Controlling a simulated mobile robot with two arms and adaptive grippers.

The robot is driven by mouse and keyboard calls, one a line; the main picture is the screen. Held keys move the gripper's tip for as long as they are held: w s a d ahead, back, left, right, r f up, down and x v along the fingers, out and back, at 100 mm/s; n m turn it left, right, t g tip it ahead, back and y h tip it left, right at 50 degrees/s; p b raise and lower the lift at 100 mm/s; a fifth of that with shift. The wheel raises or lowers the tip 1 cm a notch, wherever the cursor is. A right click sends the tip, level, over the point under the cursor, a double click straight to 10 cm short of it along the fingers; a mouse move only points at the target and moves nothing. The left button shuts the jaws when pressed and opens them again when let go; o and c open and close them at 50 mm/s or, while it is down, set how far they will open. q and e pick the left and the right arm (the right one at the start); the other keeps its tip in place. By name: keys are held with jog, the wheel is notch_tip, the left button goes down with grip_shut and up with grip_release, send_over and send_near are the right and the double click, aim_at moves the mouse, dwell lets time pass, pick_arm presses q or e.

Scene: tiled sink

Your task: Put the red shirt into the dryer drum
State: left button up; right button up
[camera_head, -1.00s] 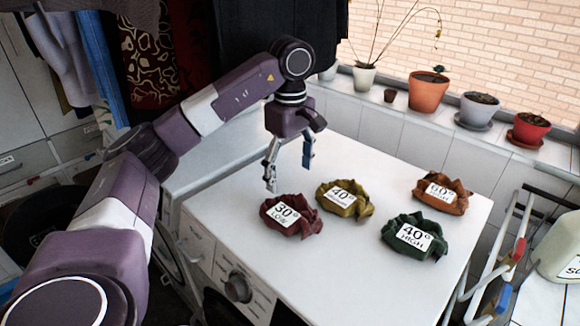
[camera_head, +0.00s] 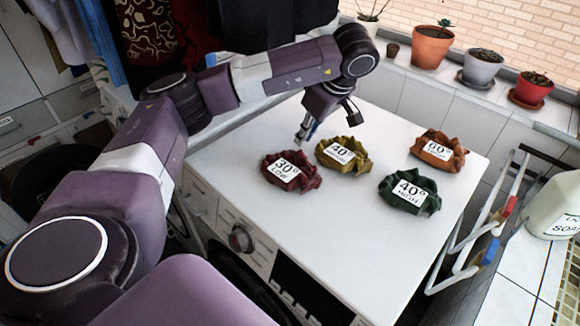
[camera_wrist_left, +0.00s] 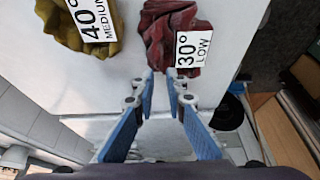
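The red shirt (camera_head: 291,172) is a dark red crumpled bundle labelled "30° LOW", lying on the white machine top near its front left corner. It also shows at the top of the left wrist view (camera_wrist_left: 160,30). My left gripper (camera_head: 302,138) is just behind the shirt in the head view, pointing down. In the left wrist view its two blue fingers (camera_wrist_left: 160,76) are apart, with nothing between them, and their tips are at the shirt's edge. I cannot tell whether they touch it. The drum's inside is not visible. My right gripper is not in view.
A yellow bundle (camera_head: 343,154) lies close to the shirt's right. Green (camera_head: 410,192) and orange (camera_head: 438,152) bundles lie farther right. The white machine (camera_head: 330,228) has a control knob (camera_head: 240,239) on its front. Potted plants line the back ledge. A soap bottle (camera_head: 553,212) stands at right.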

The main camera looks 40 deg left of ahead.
aim_at(299, 150)
pick_arm(q)
jog(key=shift+a+f, duration=0.15)
jog(key=shift+f, duration=0.6)
jog(key=p+x, duration=0.2)
jog(key=x, duration=0.1)
jog(key=shift+w, duration=0.1)
jog(key=shift+a+f+p, duration=0.15)
jog(key=shift+f+p, duration=0.15)
jog(key=shift+f, duration=0.25)
jog(key=shift+f, duration=0.1)
grip_shut()
